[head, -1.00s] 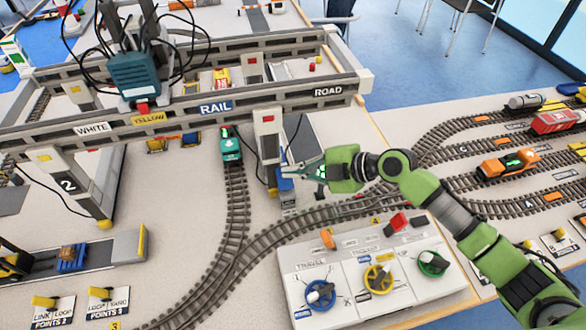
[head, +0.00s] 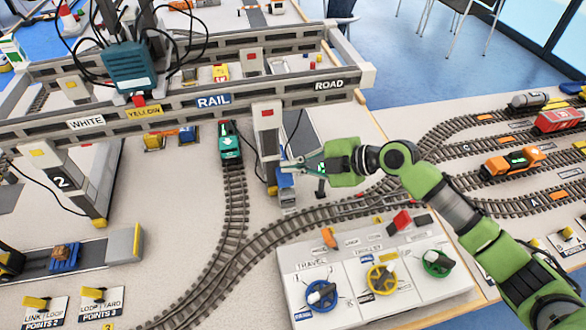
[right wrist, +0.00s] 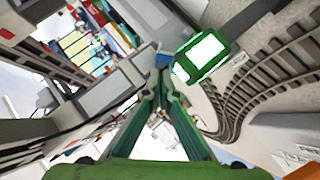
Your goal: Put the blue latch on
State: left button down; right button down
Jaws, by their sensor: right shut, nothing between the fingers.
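The blue latch (head: 286,181) is a small blue piece low on the near right leg (head: 268,138) of the gantry crane. My right gripper (head: 288,166) comes in from the right, with its fingertips at the upper part of the latch. I cannot tell if they touch it. In the right wrist view the green fingers (right wrist: 160,82) are together and empty, and a small blue patch (right wrist: 162,60) shows just beyond their tips. The latch's exact position is partly hidden by the fingers. My left gripper is not in view.
A green engine (head: 229,143) stands on the track left of the leg. A control panel (head: 375,306) with blue, yellow and green handwheels lies below my right arm. The crane beam (head: 270,98) spans above. An orange engine (head: 513,162) stands on the right tracks.

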jog(key=shift+s, duration=0.1)
jog(key=shift+s+d, duration=0.15)
jog(key=shift+s, duration=0.6)
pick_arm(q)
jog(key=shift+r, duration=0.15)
pick_arm(e)
jog(key=shift+r, duration=0.1)
